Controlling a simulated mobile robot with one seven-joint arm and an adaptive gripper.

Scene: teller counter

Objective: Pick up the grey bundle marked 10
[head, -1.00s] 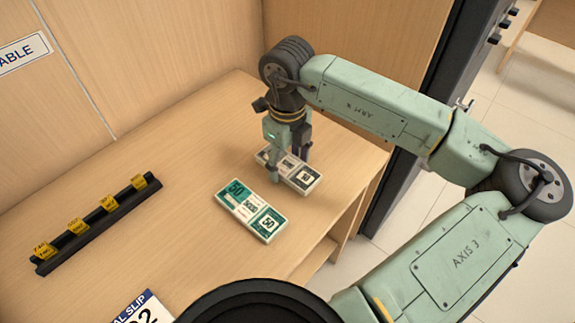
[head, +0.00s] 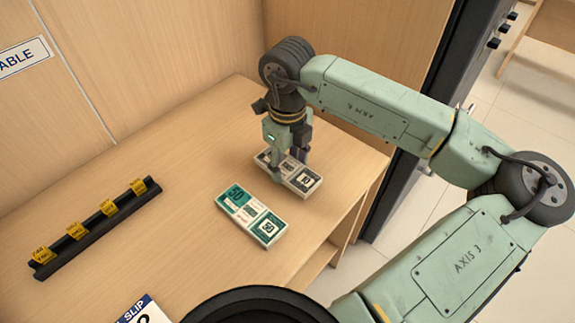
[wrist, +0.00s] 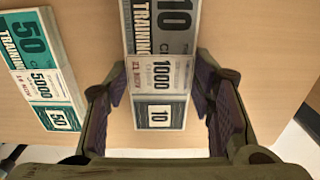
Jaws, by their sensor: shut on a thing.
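The grey bundle marked 10 (head: 304,182) is at the right part of the wooden counter, below my gripper (head: 290,168). In the wrist view the grey bundle (wrist: 160,75) runs from the top edge down between the two fingers of my gripper (wrist: 158,108). Its white end label with the 10 faces up. My gripper points down and is shut on the bundle across its width. The finger contact is partly hidden, and I cannot tell whether the bundle is clear of the counter.
A green bundle marked 50 (head: 251,214) lies close by, in front and left of the grey one; it also shows in the wrist view (wrist: 45,75). A black rail with yellow tags (head: 100,228) lies left. The wooden counter (head: 190,150) is bare between them.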

